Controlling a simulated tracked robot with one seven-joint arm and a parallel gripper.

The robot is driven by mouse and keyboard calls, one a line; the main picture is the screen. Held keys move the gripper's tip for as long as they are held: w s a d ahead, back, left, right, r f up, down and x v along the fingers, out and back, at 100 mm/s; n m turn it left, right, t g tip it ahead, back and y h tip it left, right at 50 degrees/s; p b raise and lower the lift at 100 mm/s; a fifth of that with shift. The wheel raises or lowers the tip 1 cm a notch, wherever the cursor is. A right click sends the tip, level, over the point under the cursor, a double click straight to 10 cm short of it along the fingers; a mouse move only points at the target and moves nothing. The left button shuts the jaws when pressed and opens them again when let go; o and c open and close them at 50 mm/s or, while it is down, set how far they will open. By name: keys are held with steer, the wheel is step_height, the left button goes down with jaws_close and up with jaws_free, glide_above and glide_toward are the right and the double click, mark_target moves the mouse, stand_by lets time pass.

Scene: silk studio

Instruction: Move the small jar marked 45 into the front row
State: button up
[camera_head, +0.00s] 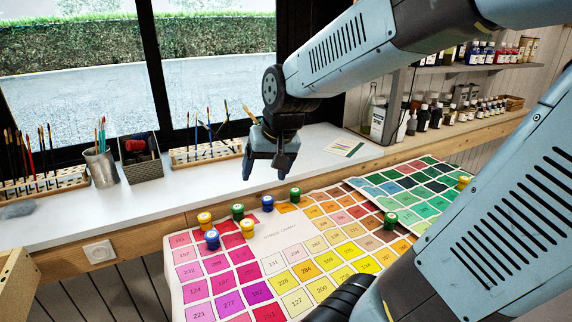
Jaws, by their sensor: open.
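Small jars with coloured lids stand on the colour charts; their markings are too small to read, so I cannot tell which is 45. A back line holds a yellow jar (204,220), a green jar (238,212), a blue jar (267,203) and another green jar (295,194). Nearer stand a blue jar (212,239) and a yellow jar (247,228). A green jar (390,221) stands apart to the right, and a yellow jar (463,183) farther right. My gripper (264,174) points down, open and empty, above the back line and apart from the jars.
A pink-to-yellow colour chart (271,243) and a green chart (415,190) cover the table. Behind, a white sill (120,205) holds brush racks (205,152), a metal cup (102,168) and a basket (141,168). Bottles fill the shelves (470,67) at right. My arm hides the lower right.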

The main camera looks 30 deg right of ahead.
steer(key=s+r+n+t+h, duration=0.1)
steer(key=s+r+n, duration=0.1)
steer(key=s+r, duration=0.4)
steer(key=shift+s, duration=2)
